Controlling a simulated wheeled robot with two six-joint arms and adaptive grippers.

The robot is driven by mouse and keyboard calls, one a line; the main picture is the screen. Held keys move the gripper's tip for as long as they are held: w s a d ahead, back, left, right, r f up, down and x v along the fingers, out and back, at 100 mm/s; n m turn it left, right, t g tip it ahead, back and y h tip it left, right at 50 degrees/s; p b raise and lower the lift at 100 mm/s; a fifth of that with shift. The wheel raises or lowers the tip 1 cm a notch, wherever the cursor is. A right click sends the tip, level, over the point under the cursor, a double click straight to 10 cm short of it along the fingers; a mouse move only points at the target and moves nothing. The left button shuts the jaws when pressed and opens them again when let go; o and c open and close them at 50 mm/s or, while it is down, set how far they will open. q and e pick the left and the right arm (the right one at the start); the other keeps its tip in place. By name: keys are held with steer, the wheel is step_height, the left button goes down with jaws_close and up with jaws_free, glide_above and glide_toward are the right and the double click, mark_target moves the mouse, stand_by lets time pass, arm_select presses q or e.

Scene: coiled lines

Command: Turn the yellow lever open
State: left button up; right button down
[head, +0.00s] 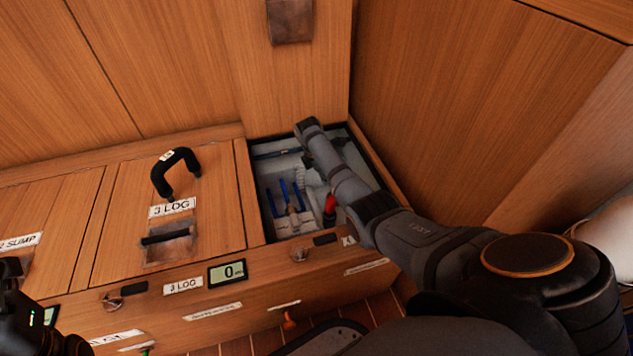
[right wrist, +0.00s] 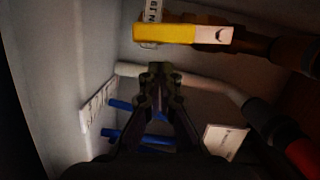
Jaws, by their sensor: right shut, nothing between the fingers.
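The yellow lever (right wrist: 182,33) shows in the right wrist view as a flat yellow bar with a pale right end. It lies across the top, near a pipe with brass-coloured fittings. My right gripper (right wrist: 160,82) is shut and empty, with its fingertips below the lever in the picture and apart from it. In the head view my right arm reaches into the open compartment (head: 256,201); the arm hides the lever, and the fingers are hard to make out. A dark part of my left arm shows at the lower left edge; its finger state is unclear.
Blue-handled parts (head: 284,193) and a red-ended part (head: 330,205) are inside the compartment. A white hose (right wrist: 200,83) crosses behind my fingers. Walls close in around the wrist. A closed lid with a black handle (head: 172,166) lies to the left.

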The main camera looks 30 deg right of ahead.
steer(key=shift+s+d, duration=0.1)
steer(key=shift+d, duration=0.7)
